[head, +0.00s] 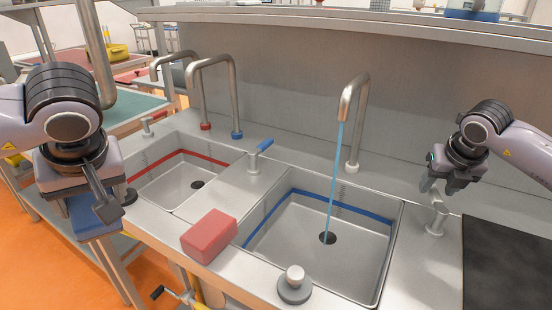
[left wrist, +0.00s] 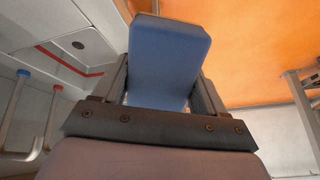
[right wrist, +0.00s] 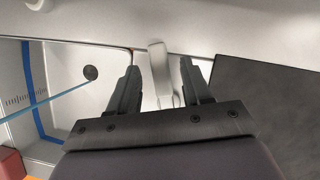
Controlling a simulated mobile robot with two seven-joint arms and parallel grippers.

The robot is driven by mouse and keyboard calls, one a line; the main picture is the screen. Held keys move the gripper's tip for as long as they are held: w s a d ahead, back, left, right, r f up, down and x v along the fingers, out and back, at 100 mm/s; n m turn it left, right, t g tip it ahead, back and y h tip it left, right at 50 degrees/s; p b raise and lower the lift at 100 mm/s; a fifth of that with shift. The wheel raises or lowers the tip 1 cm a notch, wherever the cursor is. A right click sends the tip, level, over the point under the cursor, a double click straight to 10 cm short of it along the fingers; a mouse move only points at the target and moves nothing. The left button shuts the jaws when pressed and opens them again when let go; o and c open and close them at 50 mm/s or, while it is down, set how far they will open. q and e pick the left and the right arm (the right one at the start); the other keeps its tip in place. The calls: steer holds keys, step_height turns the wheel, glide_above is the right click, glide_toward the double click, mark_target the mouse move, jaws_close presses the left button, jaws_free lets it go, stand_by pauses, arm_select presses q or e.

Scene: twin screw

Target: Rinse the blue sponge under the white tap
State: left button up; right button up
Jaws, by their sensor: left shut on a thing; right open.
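The blue sponge (head: 88,222) is in my left gripper (head: 92,198), which is shut on it at the left, outside the sinks. The sponge (left wrist: 168,55) also shows between the fingers in the left wrist view. The white tap (head: 352,110), with a white ring at its base, runs a blue stream of water into the blue-striped sink (head: 290,240). My right gripper (head: 440,184) is open above a grey lever handle (head: 436,218) right of that sink. In the right wrist view the lever (right wrist: 160,75) shows between the open fingers; I cannot tell whether they touch it.
A red sponge-like block (head: 209,235) lies on the front rim between the sinks. A red-striped sink (head: 170,185) is at the left, with two more taps behind it. A round knob (head: 294,284) stands at the front. A dark panel (head: 505,265) lies at the right.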

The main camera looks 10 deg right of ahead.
steer(key=shift+w+f, duration=0.15)
steer(key=shift+f, duration=0.2)
jaws_close()
arm_select(q)
steer(key=shift+f+b, duration=0.4)
arm_select(e)
steer(key=shift+d+f+m, duration=0.1)
steer(key=shift+d+m, duration=0.3)
steer(key=shift+m, duration=0.4)
arm_select(q)
steer(key=shift+f, duration=0.2)
arm_select(e)
steer(key=shift+s+d+m+g+h, duration=0.3)
steer(key=shift+s+d+m+h, duration=0.2)
steer(key=shift+m, duration=0.5)
jaws_free()
